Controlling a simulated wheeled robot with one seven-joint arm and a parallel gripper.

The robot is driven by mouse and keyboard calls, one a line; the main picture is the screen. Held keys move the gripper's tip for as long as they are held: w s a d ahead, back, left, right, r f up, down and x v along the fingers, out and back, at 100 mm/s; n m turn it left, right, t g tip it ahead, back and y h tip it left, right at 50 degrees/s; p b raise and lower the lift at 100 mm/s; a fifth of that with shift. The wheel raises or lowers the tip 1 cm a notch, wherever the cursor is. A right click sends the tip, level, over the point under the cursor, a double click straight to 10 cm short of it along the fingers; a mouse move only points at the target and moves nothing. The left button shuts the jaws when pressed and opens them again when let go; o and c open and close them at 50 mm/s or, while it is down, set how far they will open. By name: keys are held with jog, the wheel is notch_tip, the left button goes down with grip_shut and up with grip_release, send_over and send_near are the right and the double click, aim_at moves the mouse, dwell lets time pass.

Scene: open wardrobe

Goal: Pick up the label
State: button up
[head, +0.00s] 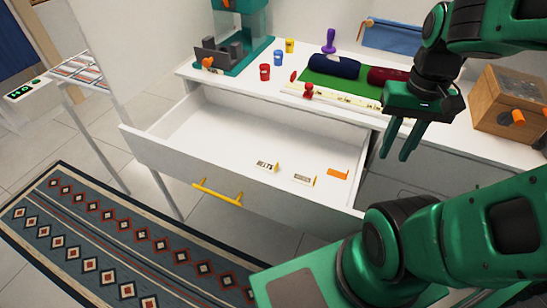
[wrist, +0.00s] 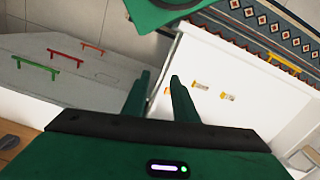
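Three small label-like pieces lie apart on the floor of the open white drawer (head: 205,122). One is a white label with dark print and a yellow end (head: 265,165), one is a pale label with a yellow end (head: 302,178), and one is an orange piece (head: 338,173). The orange piece also shows in the wrist view (wrist: 166,91), beside the pale pieces (wrist: 200,86) and (wrist: 227,97). I cannot tell which one the task means. My gripper (head: 395,154) points down to the right of the drawer, above the labels. Its fingers (wrist: 160,78) are apart and empty.
The white counter (head: 210,75) behind the drawer holds red and yellow cups, a green mat (head: 340,82) with dark rolls, a red stamp (head: 308,91) and a wooden box (head: 508,103). The yellow drawer handle (head: 217,193) sticks out in front. The drawer's left part is clear.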

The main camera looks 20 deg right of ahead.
jog(key=shift+w+a, duration=0.1)
jog(key=shift+w, duration=0.05)
jog(key=m+t+h, duration=0.1)
jog(key=m, duration=0.2)
send_over(266, 164)
jog(key=s+d, duration=0.1)
jog(key=s, duration=0.3)
notch_tip(266, 164, down, 21)
jog(key=shift+d+f, duration=0.1)
jog(key=shift+w+d+f, duration=0.1)
jog(key=shift+d+f, duration=0.1)
jog(key=shift+f, duration=0.65)
jog(key=shift+w+d+f, duration=0.1)
jog(key=shift+d+f, duration=0.05)
jog(key=shift+f, duration=0.65)
jog(key=shift+d+f, duration=0.2)
jog(key=shift+f, duration=0.65)
